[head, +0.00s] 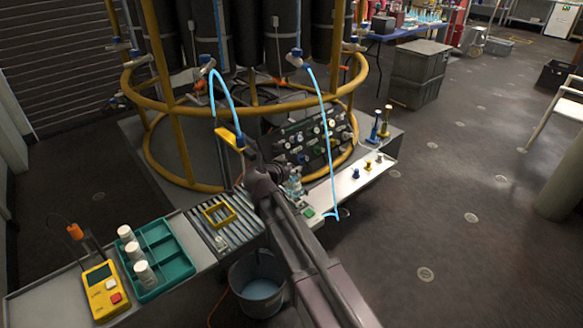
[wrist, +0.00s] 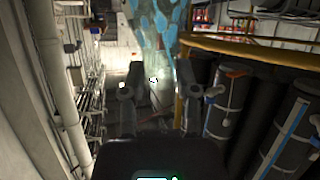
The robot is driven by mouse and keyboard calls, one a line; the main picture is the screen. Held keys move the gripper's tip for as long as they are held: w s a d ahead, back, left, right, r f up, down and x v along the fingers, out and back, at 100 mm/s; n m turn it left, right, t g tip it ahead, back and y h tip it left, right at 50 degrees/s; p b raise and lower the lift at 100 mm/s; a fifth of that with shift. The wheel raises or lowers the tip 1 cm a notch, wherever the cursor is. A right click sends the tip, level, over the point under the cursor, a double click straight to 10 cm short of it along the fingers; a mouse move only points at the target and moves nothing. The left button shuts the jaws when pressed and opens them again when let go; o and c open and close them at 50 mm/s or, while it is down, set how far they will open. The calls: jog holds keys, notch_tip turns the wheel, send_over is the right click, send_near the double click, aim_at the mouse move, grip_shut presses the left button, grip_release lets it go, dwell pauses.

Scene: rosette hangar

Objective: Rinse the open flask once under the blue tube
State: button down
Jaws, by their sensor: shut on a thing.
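My gripper (wrist: 158,88) shows in the wrist view with a finger on each side of a clear, blue-mottled vessel (wrist: 155,28), which looks like the flask. In the head view a clear flask (head: 293,187) shows beside my arm, near the dark gripper; its mouth is too small to make out. A blue tube (head: 216,82) hangs in an arc from a tap on the yellow ring frame toward a yellow piece (head: 230,138) by my wrist. A second blue tube (head: 322,125) hangs farther right, its lower end curled beside the bench. I cannot tell whether liquid flows.
A bucket (head: 258,284) of bluish liquid stands on the floor, partly behind my arm. The bench holds a green rack (head: 167,246) with white bottles, a yellow meter (head: 104,290) and a grate (head: 206,231). The yellow ring frame (head: 178,186) surrounds black cylinders.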

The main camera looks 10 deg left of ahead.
jog(key=shift+r+m+y, duration=0.3)
jog(key=shift+r, duration=0.1)
jog(key=s+a+f+b, duration=0.1)
jog(key=s+a, duration=0.1)
jog(key=s, duration=0.7)
jog(key=s+a+f+b, duration=0.1)
jog(key=s+a, duration=0.2)
jog(key=s, duration=0.6)
jog(key=shift+s+a+f+n+y, duration=0.2)
jog(key=shift+s+a+n+y, duration=0.15)
jog(key=shift+n+y, duration=0.05)
jog(key=shift+w, duration=0.1)
jog(key=w+a+f+b, duration=0.1)
jog(key=w+a, duration=0.7)
jog(key=w, duration=0.5)
jog(key=shift+w+a+f, duration=0.2)
jog(key=shift+w+f, duration=0.05)
jog(key=shift+b, duration=0.3)
jog(key=shift+f+b, duration=1.75)
jog(key=shift+f, duration=0.05)
jog(key=shift+f, duration=0.1)
